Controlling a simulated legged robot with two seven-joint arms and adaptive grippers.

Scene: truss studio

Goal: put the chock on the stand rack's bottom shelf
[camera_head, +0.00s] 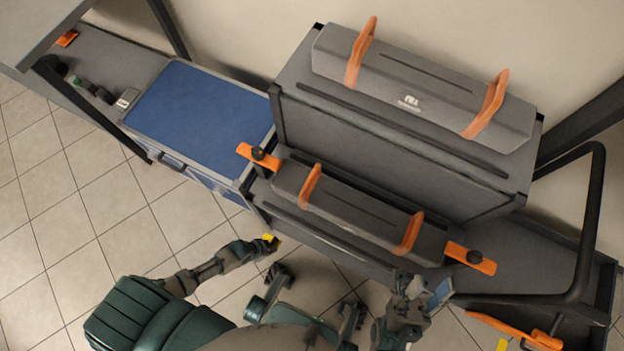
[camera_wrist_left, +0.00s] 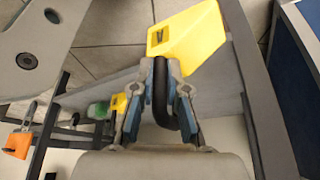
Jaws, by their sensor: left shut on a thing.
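The yellow chock (camera_head: 268,237) is at the tip of my left gripper (camera_head: 262,246) in the head view, above the tiled floor in front of the grey rack. In the left wrist view the chock (camera_wrist_left: 192,32) is a yellow wedge with a black handle (camera_wrist_left: 161,95). My left gripper (camera_wrist_left: 159,110) is shut around that handle. The stepped grey stand rack (camera_head: 390,165) carries two grey cases with orange straps; its bottom shelf cannot be made out clearly. My right gripper (camera_head: 440,293) is near the rack's front right; its jaw opening is unclear.
A blue-topped cabinet (camera_head: 200,110) stands left of the rack. A black tube frame (camera_head: 594,200) and an orange bar (camera_head: 515,330) are at the right. Orange-ended clamps stick out beside the lower case. Tiled floor (camera_head: 60,220) is clear at the left.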

